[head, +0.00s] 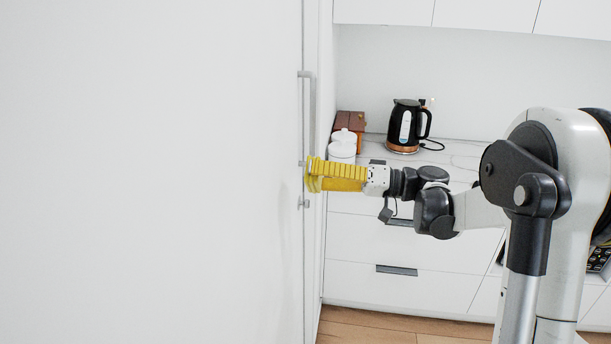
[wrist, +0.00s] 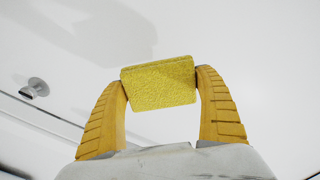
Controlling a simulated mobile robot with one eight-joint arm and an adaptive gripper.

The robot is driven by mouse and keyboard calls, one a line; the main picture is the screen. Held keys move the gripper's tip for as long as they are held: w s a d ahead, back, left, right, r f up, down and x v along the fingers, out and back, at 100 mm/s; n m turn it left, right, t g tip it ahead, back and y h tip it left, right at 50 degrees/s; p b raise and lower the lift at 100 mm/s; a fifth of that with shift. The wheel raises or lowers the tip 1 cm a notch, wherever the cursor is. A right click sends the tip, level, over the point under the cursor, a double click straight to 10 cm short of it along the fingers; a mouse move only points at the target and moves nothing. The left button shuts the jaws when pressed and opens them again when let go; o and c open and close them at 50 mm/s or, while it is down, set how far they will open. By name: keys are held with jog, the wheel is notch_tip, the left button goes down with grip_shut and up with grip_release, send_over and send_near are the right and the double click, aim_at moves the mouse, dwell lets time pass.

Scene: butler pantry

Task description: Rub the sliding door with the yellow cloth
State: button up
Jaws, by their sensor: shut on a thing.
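My gripper (head: 316,172) is shut on the yellow cloth (wrist: 160,83), a folded pad pinched between its two ridged orange-yellow fingers. The gripper also shows in the wrist view (wrist: 162,80). In the head view the arm reaches left, and the fingers and cloth are at the right edge of the large white sliding door (head: 160,170). In the wrist view a plain white surface (wrist: 245,40) lies behind the cloth, with a soft shadow on it. I cannot tell whether the cloth touches it.
A small metal fitting (head: 304,203) sits on the door's edge just below the gripper, and a handle (head: 305,75) above. A black kettle (head: 408,125), white canisters (head: 342,147) and a brown box (head: 351,123) stand on the counter behind. White drawers (head: 400,245) lie below.

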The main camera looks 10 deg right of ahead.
jog(key=shift+s+d, duration=0.1)
jog(key=shift+d, duration=0.1)
jog(key=shift+v, duration=1.45)
